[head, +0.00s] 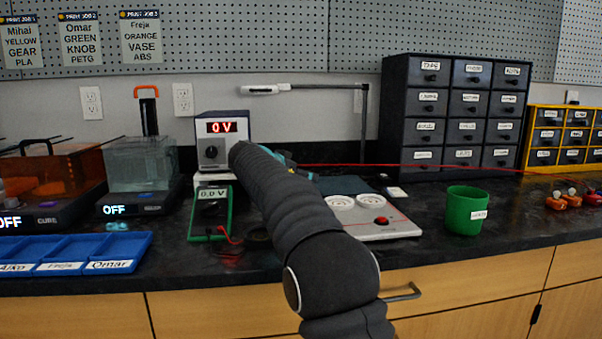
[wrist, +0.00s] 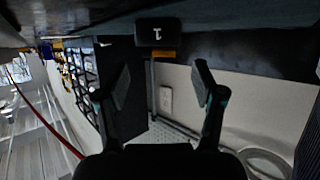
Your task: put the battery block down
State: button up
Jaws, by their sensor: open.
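In the wrist view a dark block (wrist: 158,32), which looks like the battery block, sits against the dark surface at the top of the picture. It has a pale mark on its face and an orange patch along its edge. My gripper (wrist: 162,70) is open, with its two fingers well apart and nothing between them. The block lies beyond the fingertips, apart from them. In the head view my arm hides most of my gripper and the block cannot be made out.
A power supply (head: 222,140) reading 0 V and a green-framed meter (head: 211,212) stand left of my arm. A white board with a red button (head: 381,221) and a green cup (head: 467,210) are to the right. A blue tray (head: 75,252) is far left. Dark drawers (head: 455,116) stand behind.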

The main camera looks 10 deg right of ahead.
jog(key=b+v, duration=0.1)
jog(key=v, duration=1.1)
jog(key=shift+r, duration=0.3)
jog(key=shift+c, duration=0.5)
dwell(0.8)
